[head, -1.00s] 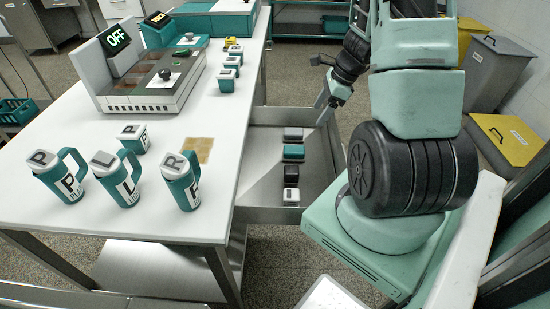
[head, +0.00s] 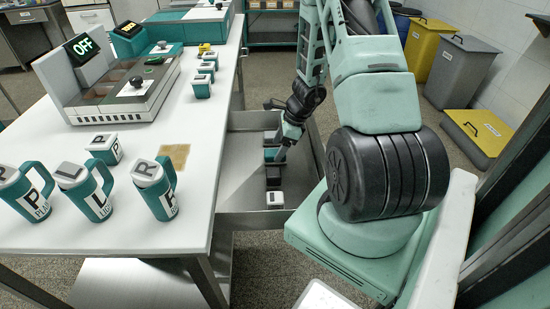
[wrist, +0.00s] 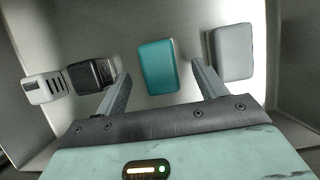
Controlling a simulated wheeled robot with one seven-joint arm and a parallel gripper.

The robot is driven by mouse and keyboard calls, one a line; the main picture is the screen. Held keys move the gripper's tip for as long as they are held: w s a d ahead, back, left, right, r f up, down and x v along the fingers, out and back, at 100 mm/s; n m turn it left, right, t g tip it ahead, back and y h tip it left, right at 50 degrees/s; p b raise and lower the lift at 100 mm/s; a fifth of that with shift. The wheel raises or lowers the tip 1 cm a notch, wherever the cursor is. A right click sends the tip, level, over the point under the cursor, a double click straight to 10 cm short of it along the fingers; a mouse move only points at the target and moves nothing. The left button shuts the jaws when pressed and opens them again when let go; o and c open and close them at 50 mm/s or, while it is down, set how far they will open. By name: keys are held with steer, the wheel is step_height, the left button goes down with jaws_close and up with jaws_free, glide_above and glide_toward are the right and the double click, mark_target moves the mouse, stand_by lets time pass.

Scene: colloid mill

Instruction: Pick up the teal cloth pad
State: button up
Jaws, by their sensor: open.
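The teal cloth pad (wrist: 158,66) lies flat in the open drawer, a rounded teal rectangle in a row of items. In the wrist view it shows between the two fingers of my gripper (wrist: 161,68), which are apart with a gap on each side of the pad. In the head view my gripper (head: 279,156) points down into the drawer and partly hides the teal pad (head: 269,155). I cannot tell from these views how far above the drawer floor the fingertips are.
A grey pad (wrist: 235,52) lies close beside the right finger. A black block (wrist: 92,73) and a white block (wrist: 46,88) lie to the left. The drawer (head: 240,170) has metal walls. The white table (head: 200,150), with several labelled mugs, stands left of it.

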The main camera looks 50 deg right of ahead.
mark_target(275, 152)
steer(key=shift+x, duration=1.5)
steer(key=c, duration=1.1)
steer(key=shift+o, duration=0.2)
step_height(275, 152, up, 10)
steer(key=shift+r+p, duration=0.1)
steer(key=shift+p, duration=1.1)
steer(key=shift+o, duration=0.4)
